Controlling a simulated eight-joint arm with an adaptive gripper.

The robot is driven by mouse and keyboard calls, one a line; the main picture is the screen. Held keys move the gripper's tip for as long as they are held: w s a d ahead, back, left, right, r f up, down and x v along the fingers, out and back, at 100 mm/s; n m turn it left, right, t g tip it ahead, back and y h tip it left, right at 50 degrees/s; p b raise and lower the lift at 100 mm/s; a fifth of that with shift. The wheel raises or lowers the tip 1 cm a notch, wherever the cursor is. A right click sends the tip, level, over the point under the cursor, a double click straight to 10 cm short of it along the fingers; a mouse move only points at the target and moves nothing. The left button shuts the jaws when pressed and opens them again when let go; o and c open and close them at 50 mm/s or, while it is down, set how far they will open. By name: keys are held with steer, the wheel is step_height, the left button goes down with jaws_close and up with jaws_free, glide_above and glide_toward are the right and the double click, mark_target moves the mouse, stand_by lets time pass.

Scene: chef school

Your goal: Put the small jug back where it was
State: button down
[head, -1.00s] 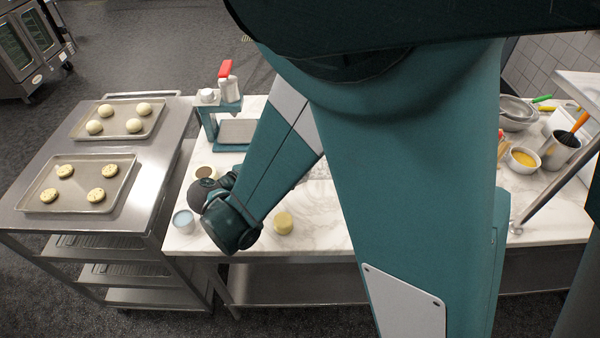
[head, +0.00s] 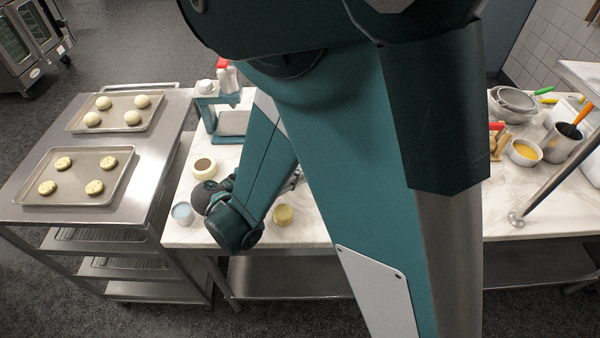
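I cannot make out a small jug for certain. A small pale cup with light blue contents (head: 182,213) stands at the left front of the marble counter (head: 310,222). Behind it is a cream round pot with a brown top (head: 204,168). A small yellowish pot (head: 282,214) stands to the right of my wrist. My arm reaches down over the counter, its dark wrist end between the pale cup and the yellowish pot. My gripper's fingertips are hidden or not distinguishable, so I cannot see whether they hold anything.
A teal scale-like stand (head: 228,123) is at the back left. A steel rack at left bears two trays of dough (head: 112,111) and (head: 73,176). At right are steel bowls (head: 514,103), a yellow-filled bowl (head: 524,152) and a utensil pot (head: 562,143). My arm hides the counter's middle.

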steer(key=c, duration=2.6)
jaws_free()
steer(key=shift+f, duration=0.1)
steer(key=shift+a+r, duration=0.1)
steer(key=shift+r, duration=0.15)
steer(key=shift+p+v, duration=1.05)
steer(key=shift+v, duration=4.85)
